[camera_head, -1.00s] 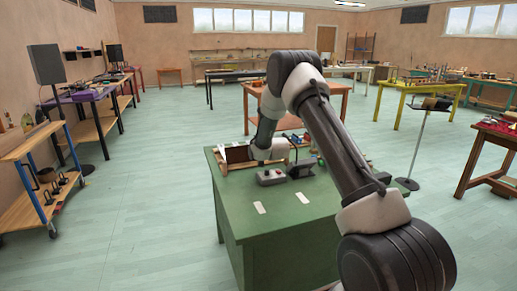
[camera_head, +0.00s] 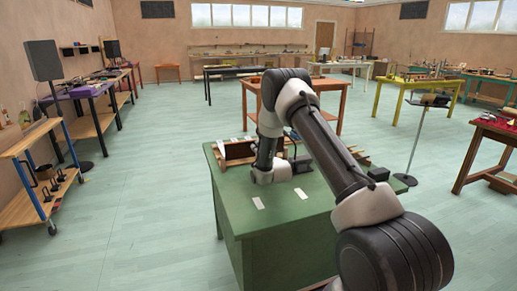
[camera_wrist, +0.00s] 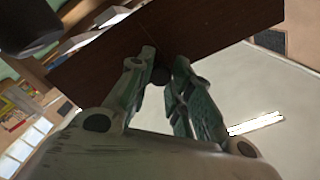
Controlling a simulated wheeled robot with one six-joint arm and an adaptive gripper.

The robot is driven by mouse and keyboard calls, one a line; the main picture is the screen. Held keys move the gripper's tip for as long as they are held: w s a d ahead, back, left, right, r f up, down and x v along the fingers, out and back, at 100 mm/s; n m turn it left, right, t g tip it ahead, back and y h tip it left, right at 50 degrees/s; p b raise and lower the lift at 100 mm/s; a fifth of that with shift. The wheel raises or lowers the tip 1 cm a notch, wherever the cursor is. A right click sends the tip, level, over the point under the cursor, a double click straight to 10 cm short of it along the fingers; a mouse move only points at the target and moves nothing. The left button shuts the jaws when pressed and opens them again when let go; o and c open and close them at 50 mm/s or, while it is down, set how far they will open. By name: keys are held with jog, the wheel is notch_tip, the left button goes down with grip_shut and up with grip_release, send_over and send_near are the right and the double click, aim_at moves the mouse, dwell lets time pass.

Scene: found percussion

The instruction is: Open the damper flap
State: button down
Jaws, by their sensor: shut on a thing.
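In the wrist view the damper flap (camera_wrist: 215,22) is a dark brown flat panel, tilted across the top. A small dark round knob (camera_wrist: 160,76) sits between my gripper's (camera_wrist: 160,68) fingertips at the panel's lower edge. The fingers are closed in on the knob. My arm hides the fingertips there, and I cannot make out the flap clearly in that view.
A black stand (camera_head: 414,140) is to the right. An orange table (camera_head: 329,92) stands behind.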

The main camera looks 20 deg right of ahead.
jog(key=shift+f, duration=0.15)
jog(key=c, duration=1.3)
grip_release()
jog(key=shift+o, duration=0.2)
jog(key=s, duration=1.2)
